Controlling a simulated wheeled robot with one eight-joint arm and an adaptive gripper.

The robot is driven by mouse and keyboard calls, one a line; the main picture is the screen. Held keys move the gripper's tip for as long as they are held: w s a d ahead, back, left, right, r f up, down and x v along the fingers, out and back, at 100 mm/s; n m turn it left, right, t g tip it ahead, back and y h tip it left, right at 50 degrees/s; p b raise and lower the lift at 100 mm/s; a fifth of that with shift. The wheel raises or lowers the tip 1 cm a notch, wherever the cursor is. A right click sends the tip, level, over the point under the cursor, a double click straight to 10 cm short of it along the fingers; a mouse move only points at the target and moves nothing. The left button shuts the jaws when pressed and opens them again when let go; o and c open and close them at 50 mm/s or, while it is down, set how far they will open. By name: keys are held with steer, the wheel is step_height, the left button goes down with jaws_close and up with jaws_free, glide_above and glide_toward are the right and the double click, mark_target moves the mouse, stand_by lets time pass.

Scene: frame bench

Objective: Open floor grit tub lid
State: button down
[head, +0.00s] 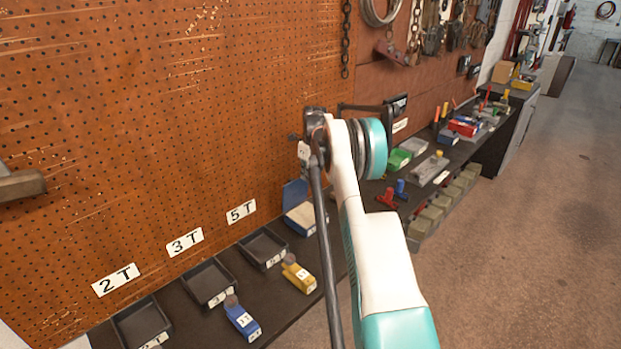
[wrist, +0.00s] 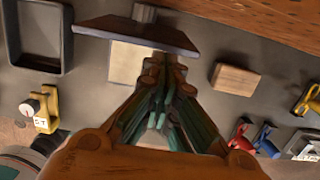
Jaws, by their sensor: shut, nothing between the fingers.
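A small blue tub (head: 305,218) with a pale, sand-coloured top face stands on the dark bench. Its blue lid (head: 294,192) stands raised at the tub's back edge in the head view. In the wrist view the lid (wrist: 130,32) shows as a dark slanted panel, with the tub's pale inside (wrist: 127,62) below it. My gripper (wrist: 165,70) is shut and empty, its tips in front of the tub's right side in the wrist view. I cannot tell whether it touches the tub. In the head view my arm hides the gripper's fingers and the tub's right side.
Left of the tub are a black tray (head: 263,248) and a yellow tagged block (head: 298,275). Right of it are a wooden block (wrist: 235,79) and red (head: 387,199) and blue (head: 401,190) clamps. The pegboard (head: 150,120) rises behind. Open floor (head: 530,220) lies right.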

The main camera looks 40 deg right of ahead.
steer(key=shift+w, duration=0.2)
steer(key=shift+r, duration=0.1)
stand_by(0.4)
step_height(320, 180, up, 7)
steer(key=s, duration=0.1)
steer(key=shift+r, duration=0.15)
steer(key=shift+s+d, duration=0.1)
